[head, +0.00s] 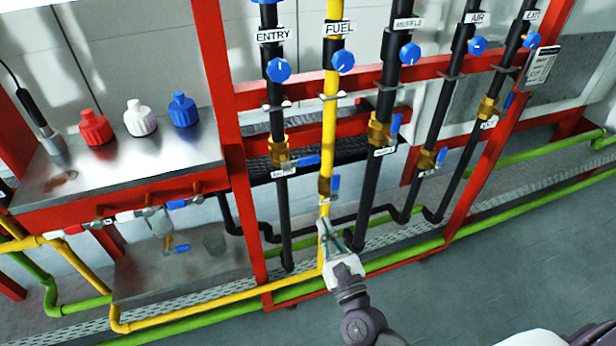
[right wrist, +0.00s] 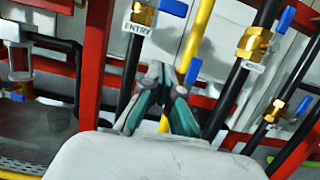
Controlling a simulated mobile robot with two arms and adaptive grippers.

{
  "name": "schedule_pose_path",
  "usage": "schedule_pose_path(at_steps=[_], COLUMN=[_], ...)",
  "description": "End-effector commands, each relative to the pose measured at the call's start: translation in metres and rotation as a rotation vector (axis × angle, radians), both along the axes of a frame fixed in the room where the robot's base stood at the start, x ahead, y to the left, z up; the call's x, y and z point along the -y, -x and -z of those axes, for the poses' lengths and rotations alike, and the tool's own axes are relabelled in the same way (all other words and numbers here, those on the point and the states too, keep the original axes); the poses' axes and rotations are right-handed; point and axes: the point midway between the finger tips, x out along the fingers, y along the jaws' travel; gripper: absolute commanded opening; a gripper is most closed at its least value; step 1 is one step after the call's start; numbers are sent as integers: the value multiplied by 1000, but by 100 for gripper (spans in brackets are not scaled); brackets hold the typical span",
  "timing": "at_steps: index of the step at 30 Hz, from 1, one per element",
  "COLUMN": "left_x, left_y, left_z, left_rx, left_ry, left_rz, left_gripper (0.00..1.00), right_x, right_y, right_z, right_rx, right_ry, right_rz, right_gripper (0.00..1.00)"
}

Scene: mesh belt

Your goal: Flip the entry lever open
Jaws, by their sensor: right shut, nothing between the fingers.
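The entry pipe is the black one under the ENTRY sign (head: 273,35). Its brass valve (head: 279,151) carries a blue entry lever (head: 306,160), which sticks out sideways to the right, across the pipe. In the right wrist view the entry lever (right wrist: 173,8) is at the top, cut by the edge, above a small ENTRY tag (right wrist: 137,28). My right gripper (head: 324,222) is shut and empty, in front of the yellow fuel pipe, below and right of the entry lever and apart from it. Its fingers (right wrist: 172,75) also show in the right wrist view. My left gripper is not in view.
The yellow fuel pipe (head: 328,110) stands just right, its blue lever (head: 336,182) along the pipe. More black pipes with levers (head: 396,122) stand further right. Round blue knobs (head: 279,69) sit higher. A red frame (head: 222,100) and a metal bench (head: 150,158) are left.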

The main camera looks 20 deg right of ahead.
Motion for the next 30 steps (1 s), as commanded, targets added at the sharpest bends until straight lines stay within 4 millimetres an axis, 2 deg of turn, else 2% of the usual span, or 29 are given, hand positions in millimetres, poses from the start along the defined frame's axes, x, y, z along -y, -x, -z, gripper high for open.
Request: schedule_pose_path(at_steps=[5,8,21,24,30], left_x=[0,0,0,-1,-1], left_y=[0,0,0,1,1], left_z=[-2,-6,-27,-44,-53], left_rx=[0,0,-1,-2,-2], left_ry=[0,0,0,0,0], left_rz=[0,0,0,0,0], left_gripper=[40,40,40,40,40], right_x=[0,0,-3,-3,-3], right_y=[-4,-15,-102,-98,-97], right_z=[-2,-6,-28,-49,-63], right_rx=[0,3,1,0,-2], right_ry=[3,4,5,3,5], right_rz=[1,2,1,2,0], right_gripper=[0,0,0,0,0])
